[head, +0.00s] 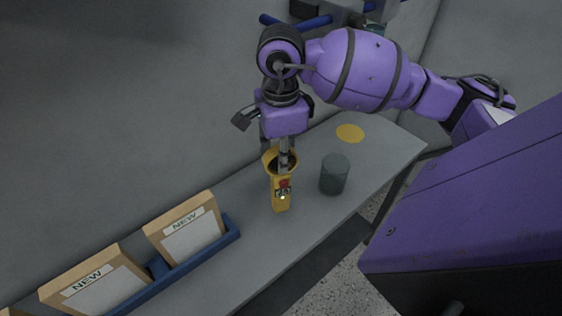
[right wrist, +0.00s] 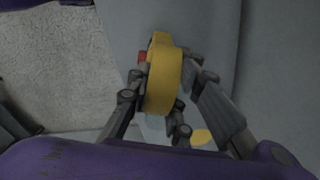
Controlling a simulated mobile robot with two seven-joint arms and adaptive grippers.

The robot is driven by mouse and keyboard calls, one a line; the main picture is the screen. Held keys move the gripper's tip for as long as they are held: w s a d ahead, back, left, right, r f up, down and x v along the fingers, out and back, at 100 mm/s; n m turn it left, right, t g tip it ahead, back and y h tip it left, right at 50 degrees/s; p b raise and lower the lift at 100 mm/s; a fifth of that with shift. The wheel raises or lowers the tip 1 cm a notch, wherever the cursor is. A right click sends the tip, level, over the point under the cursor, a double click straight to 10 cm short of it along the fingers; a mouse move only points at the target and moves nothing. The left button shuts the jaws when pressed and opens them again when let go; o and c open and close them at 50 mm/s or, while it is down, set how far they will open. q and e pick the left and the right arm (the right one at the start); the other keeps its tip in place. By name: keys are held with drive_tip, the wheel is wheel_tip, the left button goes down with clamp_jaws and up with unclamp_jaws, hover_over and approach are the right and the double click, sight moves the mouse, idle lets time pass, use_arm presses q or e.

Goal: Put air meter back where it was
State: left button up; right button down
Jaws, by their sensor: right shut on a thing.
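The air meter (head: 281,193) is a yellow handheld device with a flared round top, a red button and a small display. My right gripper (head: 284,160) is shut on its upper part from above. In the right wrist view the yellow air meter (right wrist: 163,80) sits between the fingers (right wrist: 160,95). The meter looks upright at the shelf, but I cannot tell whether its lower end touches the surface. A flat yellow disc (head: 350,133) lies on the shelf to the right, behind the dark cup; it also shows in the right wrist view (right wrist: 201,137). My left gripper is not in view.
A dark grey cylindrical cup (head: 334,174) stands close to the right of the meter. Boxes labelled NEW (head: 188,232) stand in a blue rack (head: 231,233) at left. The narrow grey shelf (head: 262,246) has a wall behind and an open front edge.

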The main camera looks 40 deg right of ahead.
drive_tip(key=shift+f, duration=1.05)
drive_tip(key=shift+f, duration=0.2)
drive_tip(key=c, duration=1.6)
unclamp_jaws()
drive_tip(key=shift+o, duration=0.2)
drive_tip(key=shift+r, duration=0.1)
wheel_tip(320, 180, up, 12)
drive_tip(key=shift+r, duration=0.2)
